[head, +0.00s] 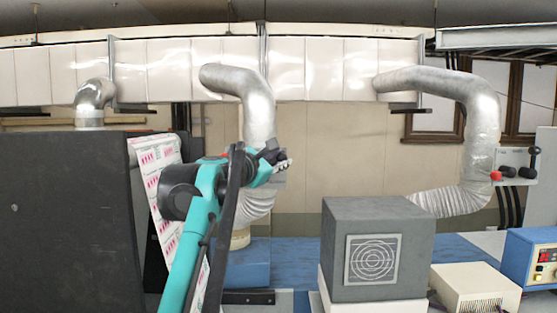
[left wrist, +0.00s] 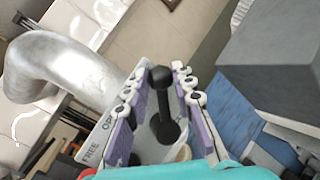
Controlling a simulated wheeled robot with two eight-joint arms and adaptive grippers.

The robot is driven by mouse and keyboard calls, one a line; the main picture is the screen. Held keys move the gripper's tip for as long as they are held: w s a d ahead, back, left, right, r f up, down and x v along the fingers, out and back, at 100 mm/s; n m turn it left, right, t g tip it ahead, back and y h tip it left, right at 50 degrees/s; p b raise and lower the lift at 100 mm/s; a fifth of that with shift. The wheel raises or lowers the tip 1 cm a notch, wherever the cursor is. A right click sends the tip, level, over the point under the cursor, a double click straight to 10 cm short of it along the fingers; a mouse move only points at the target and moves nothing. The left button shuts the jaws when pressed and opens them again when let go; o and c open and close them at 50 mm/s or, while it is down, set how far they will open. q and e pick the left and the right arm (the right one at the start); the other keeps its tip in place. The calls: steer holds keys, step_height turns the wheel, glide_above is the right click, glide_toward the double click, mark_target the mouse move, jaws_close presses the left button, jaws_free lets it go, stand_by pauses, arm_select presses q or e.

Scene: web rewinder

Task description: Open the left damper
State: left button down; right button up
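The left damper's lever (left wrist: 166,118), a black stem with a black ball knob, shows in the left wrist view. In the head view my left gripper (head: 281,160) is in front of the middle silver duct (head: 258,110) and hides most of the damper there. My right gripper is not in view.
A grey box with a target print (head: 375,240) stands right of my left arm. A dark cabinet (head: 65,220) is at the left. Another damper panel with red and black knobs (head: 515,173) is at the far right, beside a silver duct (head: 480,120).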

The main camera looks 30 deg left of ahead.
arm_select(q)
steer(key=shift+a, duration=0.1)
steer(key=shift+s+a+r+n+t+y+b, duration=0.25)
steer(key=shift+s+a+n+t+y+b, duration=0.25)
steer(key=shift+n, duration=1.15)
steer(key=shift+s+a+r+n+t+y+b, duration=0.3)
steer(key=shift+a+n+t+y, duration=0.35)
steer(key=shift+n, duration=0.95)
steer(key=shift+s+a+r+n+t+y+b, duration=0.2)
steer(key=shift+s+a+n+t+y+b, duration=0.4)
steer(key=shift+n, duration=1.05)
steer(key=shift+w+a, duration=0.15)
steer(key=shift+a, duration=0.05)
steer(key=c, duration=1.3)
jaws_free()
steer(key=shift+o, duration=0.2)
steer(key=v, duration=1.2)
steer(key=shift+f, duration=0.15)
steer(key=shift+a, duration=0.1)
